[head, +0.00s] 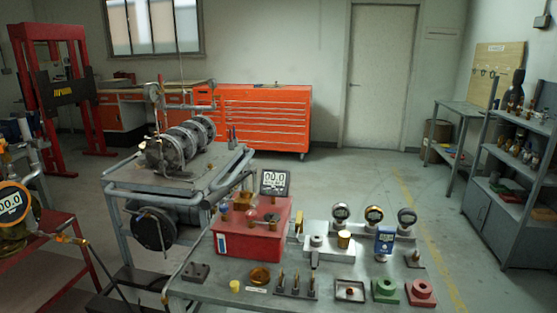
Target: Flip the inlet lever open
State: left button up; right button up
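No gripper of mine is in view. I cannot tell for certain which part is the inlet lever. At the left edge stands a brass-coloured assembly with a round orange-rimmed gauge (11,203) reading 00.0. A small yellow-orange handle (68,239) sticks out to its right, with a dark thin rod running down from it. On the front bench, a red box (252,228) carries small fittings and a dark digital display (274,183); levers on it are too small to make out.
The grey front bench (215,288) holds several gauges, a blue meter (384,241), a green block (385,289) and a red block (421,291). Behind it, a metal cart (205,185) bears a flanged pipe assembly (172,146). Shelving (507,198) stands right. The floor between bench and shelving is clear.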

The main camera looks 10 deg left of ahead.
aim_at(60, 229)
jog(key=i+j+u, duration=0.25)
jog(key=j+u, duration=0.2)
jog(key=i+j+u, duration=0.3)
jog(key=j+u, duration=0.15)
jog(key=j, duration=0.15)
jog(key=i+j+u, duration=0.45)
jog(key=i+u, duration=0.3)
jog(key=i, duration=0.25)
jog(key=i+u, duration=0.3)
jog(key=i, duration=0.2)
